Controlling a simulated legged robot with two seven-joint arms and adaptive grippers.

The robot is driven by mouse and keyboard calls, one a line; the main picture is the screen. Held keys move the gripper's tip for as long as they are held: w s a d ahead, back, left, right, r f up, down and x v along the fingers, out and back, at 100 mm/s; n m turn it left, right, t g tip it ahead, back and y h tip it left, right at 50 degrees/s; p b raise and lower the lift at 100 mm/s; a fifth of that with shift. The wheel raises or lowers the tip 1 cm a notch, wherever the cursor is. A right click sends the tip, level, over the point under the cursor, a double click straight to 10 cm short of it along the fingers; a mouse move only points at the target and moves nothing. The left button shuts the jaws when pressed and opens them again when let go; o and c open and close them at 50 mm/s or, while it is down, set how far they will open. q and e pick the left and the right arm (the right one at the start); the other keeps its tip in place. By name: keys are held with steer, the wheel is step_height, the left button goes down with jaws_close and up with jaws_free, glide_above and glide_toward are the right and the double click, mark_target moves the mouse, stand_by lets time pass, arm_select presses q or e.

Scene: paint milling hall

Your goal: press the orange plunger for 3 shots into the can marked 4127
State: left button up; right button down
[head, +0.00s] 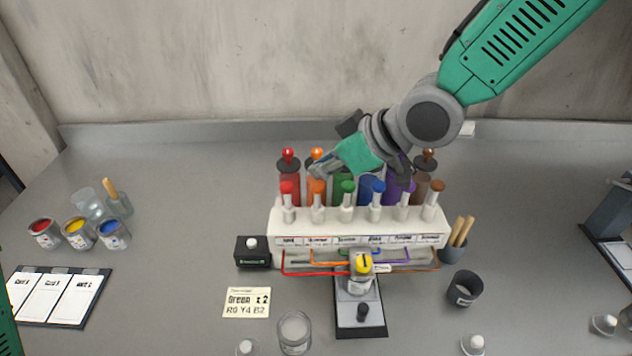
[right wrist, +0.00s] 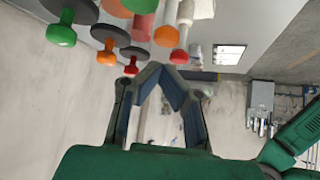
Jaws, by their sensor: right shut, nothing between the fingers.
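The paint dispenser (head: 357,222) has an orange front knob (head: 317,187) on a white stem and an orange rear knob (head: 317,154) above a dark lid. The right wrist view shows an orange front knob (right wrist: 166,36) and an orange rear knob (right wrist: 106,52). My right gripper (head: 318,170) is shut and empty, close to the orange column; contact cannot be told. Its fingertips meet in the wrist view (right wrist: 158,68). No marking 4127 is legible. My left gripper is out of view.
A black box with a white button (head: 252,252) stands left of the dispenser. A note (head: 247,302) lies before it. A glass (head: 294,332), a dark cup (head: 464,288) and a stick holder (head: 456,242) stand nearby. Small paint cans (head: 78,233) stand left.

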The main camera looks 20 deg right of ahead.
mark_target(322, 186)
steer(key=shift+d+f, duration=0.1)
steer(key=shift+f, duration=0.05)
stand_by(0.3)
steer(key=shift+f+b, duration=1.35)
steer(key=shift+f, duration=0.6)
steer(key=shift+s+r, duration=0.1)
step_height(322, 186, up, 4)
steer(key=p, duration=0.4)
